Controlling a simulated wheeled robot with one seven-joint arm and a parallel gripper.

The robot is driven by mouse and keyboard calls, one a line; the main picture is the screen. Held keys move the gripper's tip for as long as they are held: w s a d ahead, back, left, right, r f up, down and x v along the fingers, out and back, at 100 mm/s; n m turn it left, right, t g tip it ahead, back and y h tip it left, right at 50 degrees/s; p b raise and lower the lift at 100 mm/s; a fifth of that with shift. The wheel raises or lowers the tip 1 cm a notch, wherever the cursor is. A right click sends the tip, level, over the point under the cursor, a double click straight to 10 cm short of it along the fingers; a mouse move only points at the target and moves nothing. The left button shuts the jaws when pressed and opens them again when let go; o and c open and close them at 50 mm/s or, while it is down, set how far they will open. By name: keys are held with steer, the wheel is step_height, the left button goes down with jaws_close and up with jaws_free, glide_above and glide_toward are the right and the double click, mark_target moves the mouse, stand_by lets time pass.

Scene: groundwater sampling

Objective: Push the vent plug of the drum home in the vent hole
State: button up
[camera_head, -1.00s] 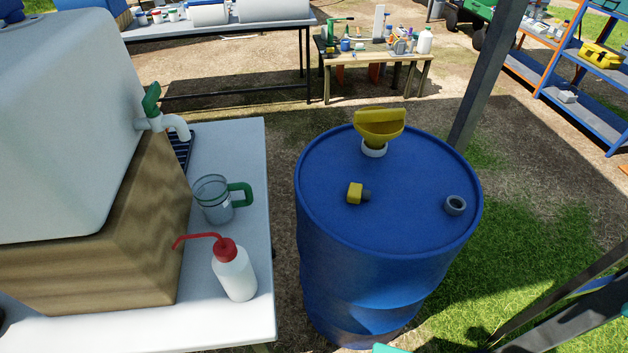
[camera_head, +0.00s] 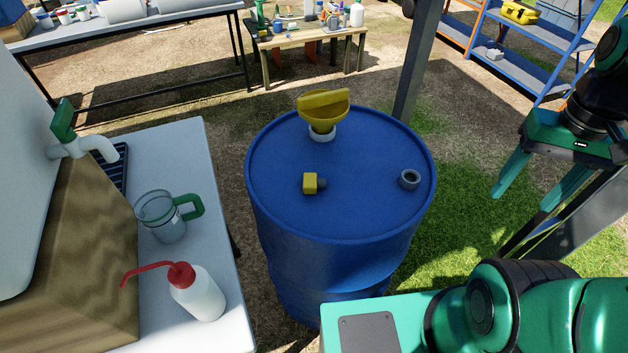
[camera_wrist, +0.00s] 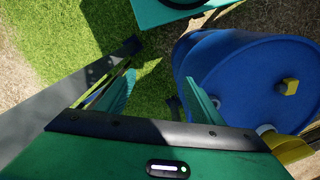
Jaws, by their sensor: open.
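The blue drum (camera_head: 340,215) stands upright on the ground in the middle of the head view. In the wrist view the open fingers (camera_wrist: 160,98) show beside the drum (camera_wrist: 225,75), and the yellow plug (camera_wrist: 287,87) is at the right.
A yellow funnel (camera_head: 323,108) stands in a white collar at the lid's back. A white table (camera_head: 170,290) at left carries a jug (camera_head: 165,215), a red-topped wash bottle (camera_head: 198,292) and a tank on a wooden block. A dark post (camera_head: 412,70) rises behind the drum.

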steer(key=w+a+n, duration=0.5)
steer(key=w, duration=0.3)
steer(key=n, duration=1.7)
glide_above(312, 179)
steer(key=f, duration=0.8)
steer(key=shift+s+d+f, duration=0.1)
steer(key=shift+s+d, duration=0.1)
steer(key=shift+d, duration=0.1)
steer(key=shift+w+a+f, duration=0.1)
steer(key=shift+a+f, duration=0.05)
steer(key=shift+f, duration=1.35)
steer(key=shift+w+a+f, duration=0.1)
steer(key=shift+a+f, duration=0.05)
steer(key=shift+f, duration=1.3)
steer(key=c, duration=1.1)
